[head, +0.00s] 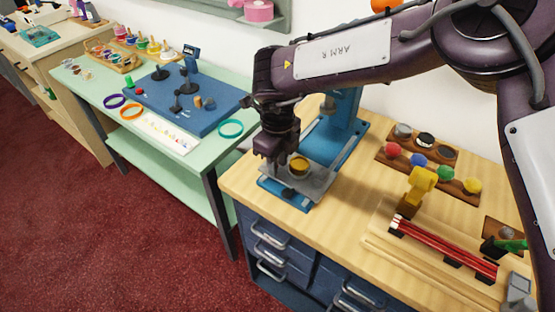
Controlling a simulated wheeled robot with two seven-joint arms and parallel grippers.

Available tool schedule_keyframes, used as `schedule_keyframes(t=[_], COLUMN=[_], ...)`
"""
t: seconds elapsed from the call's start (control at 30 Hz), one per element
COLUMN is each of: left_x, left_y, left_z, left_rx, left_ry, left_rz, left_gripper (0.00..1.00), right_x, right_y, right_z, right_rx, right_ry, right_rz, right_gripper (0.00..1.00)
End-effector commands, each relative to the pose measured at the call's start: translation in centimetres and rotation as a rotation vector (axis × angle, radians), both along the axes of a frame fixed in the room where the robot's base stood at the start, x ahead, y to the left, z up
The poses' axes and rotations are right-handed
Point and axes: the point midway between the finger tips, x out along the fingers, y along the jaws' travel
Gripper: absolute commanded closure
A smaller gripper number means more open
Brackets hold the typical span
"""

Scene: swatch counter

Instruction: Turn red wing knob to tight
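I cannot make out a red wing knob for certain. A small red rounded piece (393,149) sits at the left end of a wooden block on the wooden counter, too small to show wings. My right gripper (277,172) points down over the left side of a blue stand (345,112) with a grey plate (318,181). A yellow round piece (299,165) sits on the plate just right of the gripper. The fingers are dark and small, so I cannot tell whether they are open or touch anything. They may hide part of the stand. My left gripper is out of view.
The wooden counter (350,215) also bears red rods (445,248) in a rack, a yellow-topped piece (423,180) and several coloured pieces on blocks. A mint table (210,155) with a blue board stands left, across a gap. My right arm crosses above the counter.

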Motion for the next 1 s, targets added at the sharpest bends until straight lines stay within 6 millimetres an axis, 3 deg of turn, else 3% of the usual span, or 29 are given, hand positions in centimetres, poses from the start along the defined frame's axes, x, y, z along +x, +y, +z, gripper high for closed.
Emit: schedule_keyframes(t=[0.03, 0.2, 0.67, 1.0], left_x=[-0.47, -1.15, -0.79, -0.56], left_y=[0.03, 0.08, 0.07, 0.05], left_z=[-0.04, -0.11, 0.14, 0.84], left_rx=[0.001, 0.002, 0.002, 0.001], left_ry=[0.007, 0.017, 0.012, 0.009], left_rz=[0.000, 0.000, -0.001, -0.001], left_gripper=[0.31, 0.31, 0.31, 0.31], right_x=[-0.01, 0.00, -0.05, -0.27], right_y=[0.01, 0.01, 0.10, 0.41], right_z=[0.01, 0.03, 0.08, 0.13], right_rx=[0.000, 0.000, 0.002, 0.004], right_ry=[0.000, 0.000, 0.001, 0.003], right_rz=[0.000, 0.000, -0.055, -0.299], right_gripper=[0.82, 1.00, 1.00, 1.00])
